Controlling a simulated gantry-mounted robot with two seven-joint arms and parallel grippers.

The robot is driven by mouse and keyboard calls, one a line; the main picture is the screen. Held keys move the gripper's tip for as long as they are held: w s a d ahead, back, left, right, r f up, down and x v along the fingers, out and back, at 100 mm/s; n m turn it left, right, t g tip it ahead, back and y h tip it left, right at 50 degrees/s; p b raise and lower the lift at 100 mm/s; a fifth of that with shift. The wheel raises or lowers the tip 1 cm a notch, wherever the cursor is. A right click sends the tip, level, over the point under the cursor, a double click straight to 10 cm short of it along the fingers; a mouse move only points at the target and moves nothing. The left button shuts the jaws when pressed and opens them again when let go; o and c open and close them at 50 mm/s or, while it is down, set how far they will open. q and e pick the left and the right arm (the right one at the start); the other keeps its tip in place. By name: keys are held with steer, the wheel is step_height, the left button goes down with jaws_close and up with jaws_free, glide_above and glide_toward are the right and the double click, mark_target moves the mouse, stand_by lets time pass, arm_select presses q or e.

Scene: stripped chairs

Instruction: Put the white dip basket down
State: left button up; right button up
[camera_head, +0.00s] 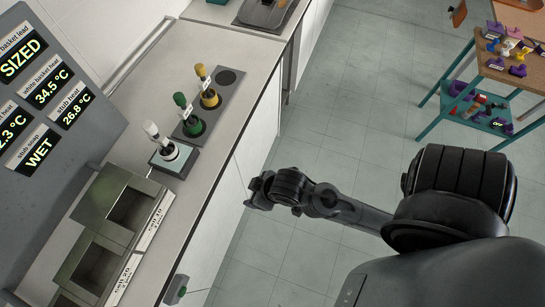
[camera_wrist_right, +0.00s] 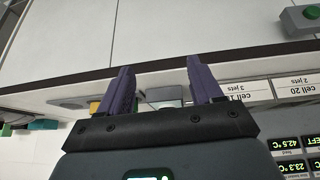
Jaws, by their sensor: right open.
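The white dip basket (camera_head: 152,132) has a white handle and stands, slightly tilted in the picture, on a square pale stand (camera_head: 174,161) on the counter. My right gripper (camera_head: 257,190) is to the right of it, beyond the counter's front edge, apart from the basket. In the right wrist view its two purple fingers (camera_wrist_right: 162,88) are spread open. A pale block-like thing (camera_wrist_right: 165,97) shows between them farther off; I cannot tell whether it is the basket's stand. Nothing is seen gripped. My left gripper is not in view.
Green-handled (camera_head: 186,112) and yellow-handled (camera_head: 207,88) baskets stand on a grey plate behind. Open metal troughs (camera_head: 112,208) labelled as cells lie nearer. A display panel (camera_head: 50,90) reads SIZED, 34.5 °C for the white basket and WET. A cluttered table (camera_head: 507,62) stands far right.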

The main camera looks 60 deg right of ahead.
steer(key=s+g, duration=0.2)
steer(key=s, duration=0.3)
steer(key=shift+s+d, duration=0.15)
steer(key=shift+s, duration=0.2)
stand_by(0.5)
